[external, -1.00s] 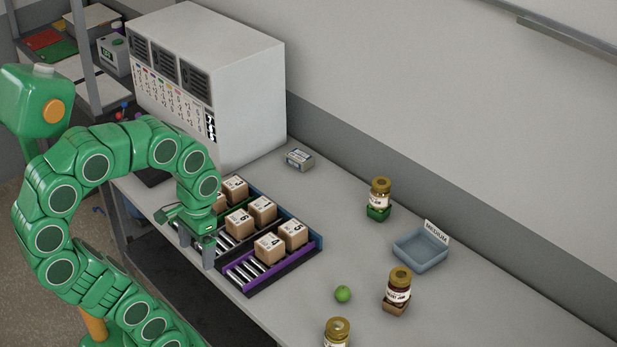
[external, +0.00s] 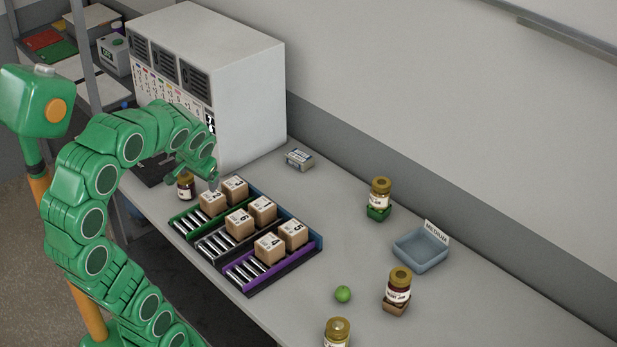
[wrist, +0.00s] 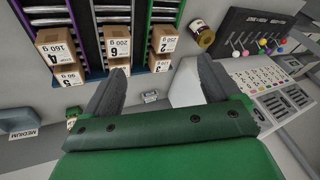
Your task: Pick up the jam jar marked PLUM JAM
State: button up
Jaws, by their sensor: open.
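Several glass jam jars with gold lids show in the external view, their labels too small for me to read for certain. One jar (external: 186,188) stands by the rack's far left end, close to my gripper (external: 193,174); it also shows in the wrist view (wrist: 200,33), beyond and right of the fingers. Another jar (external: 380,192) sits on a green block, one (external: 398,287) on a brown block, and one (external: 336,334) is cut off at the bottom edge. In the wrist view my gripper (wrist: 161,66) has its fingers wide apart with nothing held between them.
A roller rack (external: 262,280) holds numbered cartons (external: 270,246) beside the gripper. A white cabinet (external: 245,100) stands close behind it. A blue-grey MEDIUM tray (external: 420,262), a green ball (external: 343,294) and a small box (external: 299,159) lie on the bench.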

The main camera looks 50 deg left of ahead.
jog(key=w+a+r+t+y, duration=0.25)
jog(key=w+a, duration=0.25)
jog(key=a, duration=0.7)
jog(key=w+a+r+t+y, duration=0.2)
jog(key=w+a+r+t, duration=0.25)
jog(key=a, duration=0.65)
jog(key=m+t+h, duration=0.3)
jog(key=t+h, duration=0.1)
jog(key=h, duration=0.5)
send_over(179, 181)
jog(key=s, duration=0.3)
jog(key=shift+f, duration=4.65)
notch_tip(179, 181, down, 17)
jog(key=shift+w+d+f, duration=0.1)
jog(key=shift+d, duration=0.05)
jog(key=shift+x, duration=1.2)
jog(key=shift+a+x, duration=0.25)
jog(key=shift+x, duration=1.05)
jog(key=shift+a+x, duration=0.25)
jog(key=shift+x, duration=1.1)
jog(key=c, duration=1.3)
jog(key=shift+c, duration=0.2)
